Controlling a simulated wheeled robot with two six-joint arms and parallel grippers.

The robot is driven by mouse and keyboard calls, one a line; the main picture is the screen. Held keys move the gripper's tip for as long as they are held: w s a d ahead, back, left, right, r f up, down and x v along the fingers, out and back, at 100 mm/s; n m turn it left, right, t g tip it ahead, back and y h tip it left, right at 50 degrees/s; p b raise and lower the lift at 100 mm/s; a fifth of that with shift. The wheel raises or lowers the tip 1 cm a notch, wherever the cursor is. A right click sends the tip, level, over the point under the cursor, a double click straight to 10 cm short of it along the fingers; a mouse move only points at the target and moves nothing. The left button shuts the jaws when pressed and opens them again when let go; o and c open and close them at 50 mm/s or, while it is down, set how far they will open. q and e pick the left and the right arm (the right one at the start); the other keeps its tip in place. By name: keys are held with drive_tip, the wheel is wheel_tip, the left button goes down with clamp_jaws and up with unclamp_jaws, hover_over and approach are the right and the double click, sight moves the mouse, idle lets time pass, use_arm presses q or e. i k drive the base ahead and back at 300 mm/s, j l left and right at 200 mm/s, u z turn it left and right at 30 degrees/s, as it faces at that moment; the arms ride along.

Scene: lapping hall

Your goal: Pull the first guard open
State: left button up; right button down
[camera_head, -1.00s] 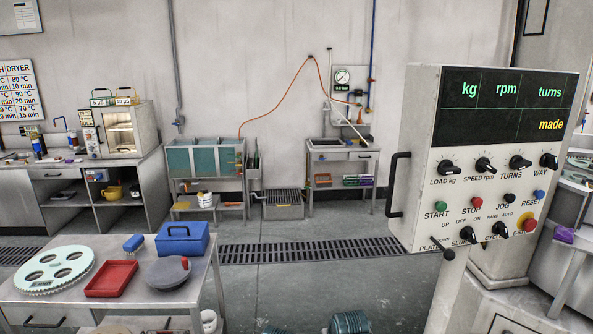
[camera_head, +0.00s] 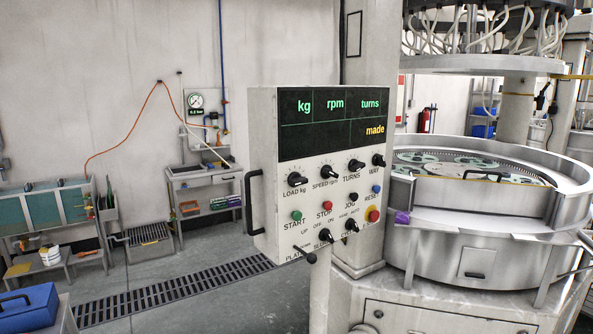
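The lapping machine stands at the right of the head view, with a round steel rim (camera_head: 450,222). A curved metal panel with a dark handle (camera_head: 482,176) on its upper edge stands at the front of the rim; it looks like a guard, but I cannot tell which guard is the first. Green toothed discs (camera_head: 440,158) lie on the plate behind it. A second dark handle (camera_head: 474,275) is on the front of the body below the rim. Neither of my grippers is in view.
The control panel (camera_head: 262,140) with knobs and buttons stands left of the machine, close in front. A purple cloth-like item (camera_head: 402,217) lies on the rim's left edge. A floor grating (camera_head: 165,293) crosses the floor at left. A blue box (camera_head: 28,308) is at bottom left.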

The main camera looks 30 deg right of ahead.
sight(498, 198)
drive_tip(key=z, duration=1.95)
drive_tip(key=i+z, duration=0.15)
drive_tip(key=i, duration=2.2)
